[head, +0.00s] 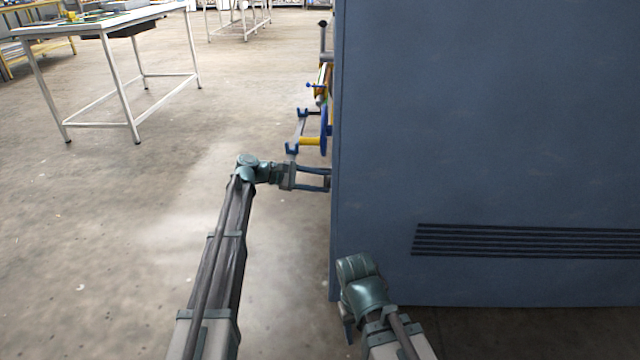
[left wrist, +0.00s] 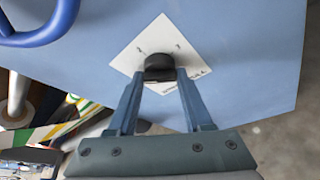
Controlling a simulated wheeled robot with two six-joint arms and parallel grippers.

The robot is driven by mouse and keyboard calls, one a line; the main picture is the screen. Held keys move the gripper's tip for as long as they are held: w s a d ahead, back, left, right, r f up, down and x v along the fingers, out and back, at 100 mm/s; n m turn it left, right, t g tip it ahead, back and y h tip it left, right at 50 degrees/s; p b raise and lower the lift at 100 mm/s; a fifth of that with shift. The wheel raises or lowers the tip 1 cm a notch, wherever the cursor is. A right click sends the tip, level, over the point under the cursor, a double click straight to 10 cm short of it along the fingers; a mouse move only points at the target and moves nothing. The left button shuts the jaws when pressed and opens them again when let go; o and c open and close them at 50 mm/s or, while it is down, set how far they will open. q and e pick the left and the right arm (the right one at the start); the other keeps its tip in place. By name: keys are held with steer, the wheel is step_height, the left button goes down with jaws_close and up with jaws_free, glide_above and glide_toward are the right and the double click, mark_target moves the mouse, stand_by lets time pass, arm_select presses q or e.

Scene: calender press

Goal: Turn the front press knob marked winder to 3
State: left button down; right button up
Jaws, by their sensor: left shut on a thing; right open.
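In the left wrist view a black round knob (left wrist: 159,66) sits on a white diamond-shaped plate (left wrist: 146,42) on the blue press panel (left wrist: 235,50). The marks on the plate are too small to read, and the knob's pointer cannot be made out. My left gripper (left wrist: 160,76) is shut on the knob, one finger on each side. In the head view my left gripper (head: 318,180) reaches to the press's left edge, and the knob is hidden there.
A blue curved handle (left wrist: 40,25) is at the upper left of the left wrist view. Rollers and brackets (head: 312,125) stick out from the press front. A white table (head: 95,22) stands at the far left. The floor (head: 130,220) left of the press is clear.

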arm_select(q)
steer(key=shift+m+t, duration=0.3)
steer(key=shift+m, duration=0.2)
stand_by(0.3)
steer(key=shift+c, duration=1.6)
jaws_free()
steer(key=shift+a+r, duration=0.1)
steer(key=shift+a, duration=0.05)
steer(key=p+v, duration=0.3)
steer(key=v, duration=1)
steer(key=shift+s+a, duration=0.25)
steer(key=shift+a, duration=0.1)
